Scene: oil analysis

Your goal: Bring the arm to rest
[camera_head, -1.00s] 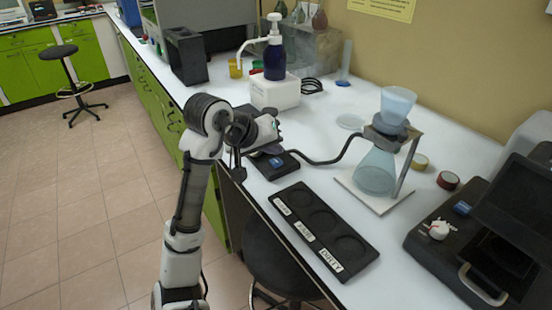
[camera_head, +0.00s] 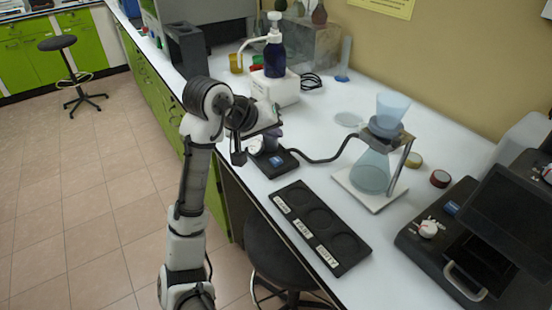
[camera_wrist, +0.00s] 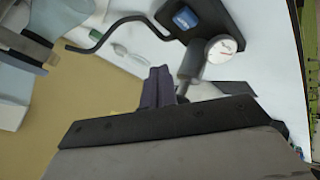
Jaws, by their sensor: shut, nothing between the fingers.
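My arm rises from the bottom of the head view, bends at a dark joint and reaches right over the bench edge.
A flask with a funnel on a stand (camera_head: 372,172) is to the right, with a black cable before it. A black three-well tray (camera_head: 320,228) lies near the bench edge. A pump bottle (camera_head: 274,58) stands behind. A stool (camera_head: 280,255) is below the bench.

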